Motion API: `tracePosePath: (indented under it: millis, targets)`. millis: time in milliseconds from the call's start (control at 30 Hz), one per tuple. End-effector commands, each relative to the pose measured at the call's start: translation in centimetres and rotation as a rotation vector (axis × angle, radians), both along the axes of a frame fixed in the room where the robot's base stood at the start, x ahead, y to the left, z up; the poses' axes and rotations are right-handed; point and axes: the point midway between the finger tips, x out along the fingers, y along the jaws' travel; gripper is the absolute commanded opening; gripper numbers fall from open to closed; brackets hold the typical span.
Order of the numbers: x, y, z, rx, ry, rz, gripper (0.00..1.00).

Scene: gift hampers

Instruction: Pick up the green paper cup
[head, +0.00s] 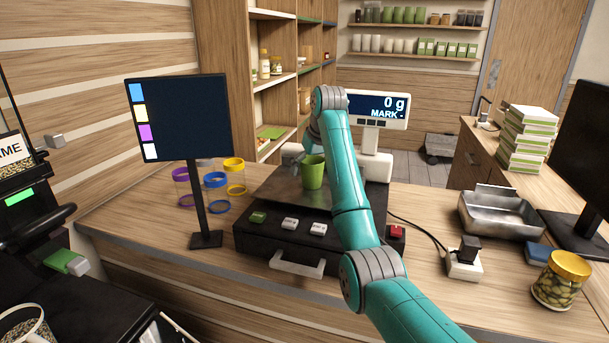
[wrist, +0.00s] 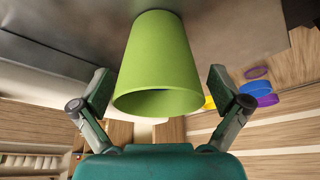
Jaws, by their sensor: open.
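The green paper cup (head: 313,172) stands upright on the dark metal plate (head: 268,185) of the scale in the head view. In the wrist view the green cup (wrist: 158,62) fills the middle, with its open rim towards my gripper. My gripper (wrist: 158,92) is open, with one finger on each side of the cup. Gaps show between both fingers and the cup's wall in that view. In the head view my gripper is mostly hidden behind my teal arm.
The scale display (head: 378,108) stands behind the plate and reads 0 g. A monitor on a stand (head: 180,118) and jars with coloured lids (head: 215,180) are to the left. A metal tray (head: 500,214) and a jar with a gold lid (head: 561,280) are to the right.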

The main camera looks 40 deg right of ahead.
Motion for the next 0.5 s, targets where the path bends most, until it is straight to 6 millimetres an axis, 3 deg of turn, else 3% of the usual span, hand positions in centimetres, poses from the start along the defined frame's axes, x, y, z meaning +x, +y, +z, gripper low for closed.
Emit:
tracePosePath:
  millis: [300,467,500]
  targets:
    - [-0.14,-0.4,-0.87,-0.001,-0.002,-0.001,0.99]
    - [-0.14,-0.38,-0.87,-0.001,-0.001,-0.001,0.59]
    - [-0.14,-0.38,-0.88,-0.001,-0.001,-0.001,0.56]
